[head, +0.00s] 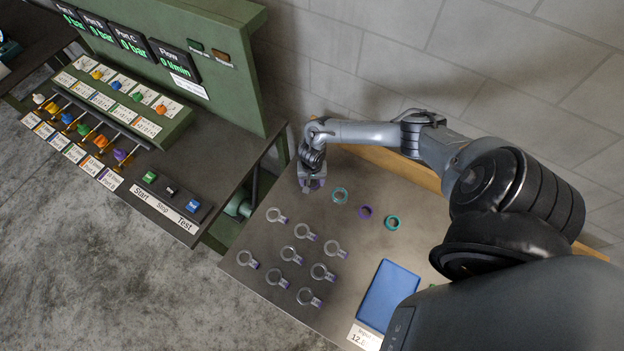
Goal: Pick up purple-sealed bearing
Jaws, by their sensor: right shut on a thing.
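My right gripper (311,184) reaches in from the right and points down at the back left of the grey table. It is shut on a purple-sealed bearing (317,185), mostly hidden by the fingers; I cannot tell whether it touches the table. Another purple ring (365,213) lies on the table to the right, between two teal rings (340,195) and (392,223). My left gripper is not in view.
Several metal rings with handles (306,232) lie in rows on the table (350,265). A blue pad (388,295) and a label card (364,338) lie at the front right. A green control panel bench (200,150) stands to the left, and a wall runs behind.

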